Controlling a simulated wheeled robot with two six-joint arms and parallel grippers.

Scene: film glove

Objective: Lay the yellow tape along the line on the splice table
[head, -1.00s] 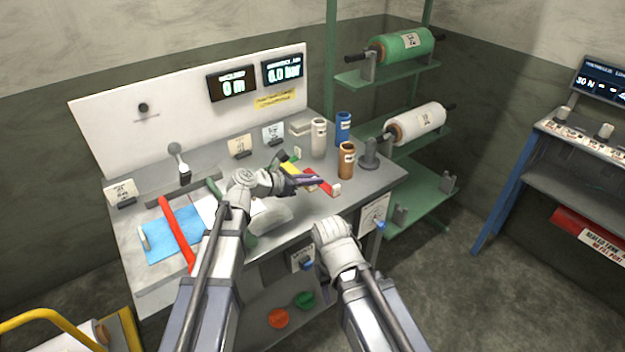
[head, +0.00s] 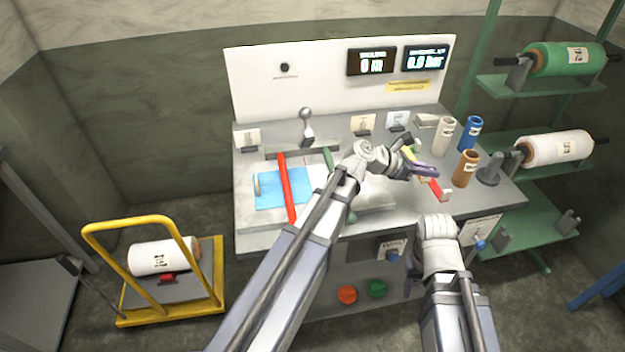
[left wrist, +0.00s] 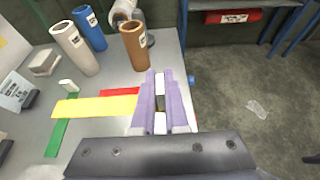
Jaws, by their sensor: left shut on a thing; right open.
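The yellow tape (left wrist: 95,106) is a flat strip above the bench, beside a red strip (left wrist: 118,92) and a green strip (left wrist: 57,137). My left gripper (left wrist: 160,105) is shut at the yellow tape's right end. White pieces show between its purple fingers. In the head view the left gripper (head: 420,171) covers part of the yellow tape (head: 407,153). No marked line is clear; my left arm hides part of this area. My right gripper (head: 411,284) is low before the bench, its fingers mostly hidden.
White (head: 443,136), blue (head: 469,133) and brown (head: 466,169) cylinders stand at the bench's right. A lever (head: 306,125) rises behind the blue sheet. A green rack (head: 537,150) holds rolls at right. A yellow cart (head: 150,222) with a white roll stands at left.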

